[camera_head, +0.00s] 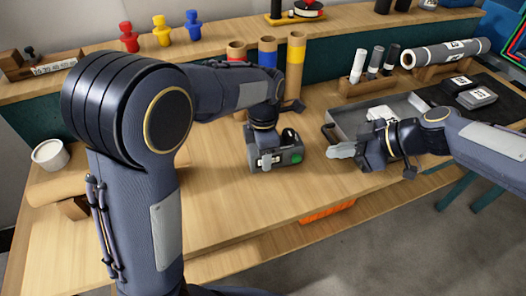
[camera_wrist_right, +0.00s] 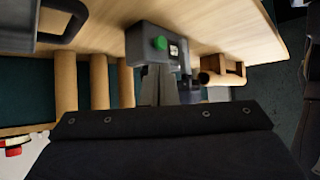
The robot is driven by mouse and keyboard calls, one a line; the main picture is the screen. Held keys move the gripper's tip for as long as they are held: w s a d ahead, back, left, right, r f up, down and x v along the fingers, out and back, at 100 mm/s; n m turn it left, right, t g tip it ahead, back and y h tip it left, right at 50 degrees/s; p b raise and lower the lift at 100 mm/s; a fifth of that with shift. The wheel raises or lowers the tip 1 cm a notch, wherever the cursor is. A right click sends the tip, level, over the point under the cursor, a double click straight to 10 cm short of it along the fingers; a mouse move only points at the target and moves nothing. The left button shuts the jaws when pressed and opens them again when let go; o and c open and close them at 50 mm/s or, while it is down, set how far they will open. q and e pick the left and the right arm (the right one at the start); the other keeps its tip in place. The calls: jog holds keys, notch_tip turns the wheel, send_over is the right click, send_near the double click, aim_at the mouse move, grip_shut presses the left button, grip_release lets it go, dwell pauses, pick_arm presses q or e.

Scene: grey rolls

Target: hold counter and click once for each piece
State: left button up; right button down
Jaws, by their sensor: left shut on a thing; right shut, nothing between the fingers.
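The counter (camera_head: 290,154) is a dark grey box with a green button, held just above or at the bench in the middle of the head view. My left gripper (camera_head: 268,160) is shut on it from above. The counter (camera_wrist_right: 147,46) also shows in the right wrist view, with its green button and a small display facing the camera. My right gripper (camera_head: 338,151) is shut and empty, to the right of the counter and apart from it. Its closed fingers (camera_wrist_right: 160,86) point towards the counter in the wrist view. The digits are too small to read.
A grey tray (camera_head: 347,125) lies behind my right gripper. White, grey and black rolls (camera_head: 358,66) stand in a wooden rack; a large grey roll (camera_head: 445,52) lies behind. A white cup (camera_head: 50,155) is left. The front bench is clear.

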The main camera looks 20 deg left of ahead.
dwell(0.5)
jog(key=s+f+n+g+h, duration=0.1)
jog(key=s+f, duration=0.1)
jog(key=s, duration=0.1)
jog(key=s+a+f+n+g+h, duration=0.1)
jog(key=s+f+n+h, duration=0.1)
jog(key=s+f, duration=0.1)
jog(key=s+f+n+g+h, duration=0.1)
jog(key=s+f+h, duration=0.1)
jog(key=s, duration=0.2)
jog(key=shift+a+f+n+g, duration=0.15)
jog(key=shift+f+n+g, duration=0.15)
jog(key=shift+n, duration=0.1)
jog(key=s+d+f+n+t+h, duration=0.3)
jog(key=s+d+f+n+h, duration=0.3)
jog(key=h, duration=0.4)
jog(key=w+a+r+n+t, duration=0.1)
jog(key=a+r+n+t, duration=0.1)
jog(key=n+t, duration=0.2)
jog(key=w+a+r+n+t+y, duration=0.1)
jog(key=w+a+r+n+t, duration=0.1)
jog(key=a+n+t, duration=0.1)
jog(key=w+a+r+n+t, duration=0.2)
jog(key=n+t, duration=0.2)
jog(key=t, duration=0.2)
jog(key=shift+a+r+n, duration=0.15)
jog(key=shift+r+n, duration=0.15)
jog(key=shift+a+r+y, duration=0.1)
jog(key=shift+a+y, duration=0.15)
jog(key=shift+y, duration=0.15)
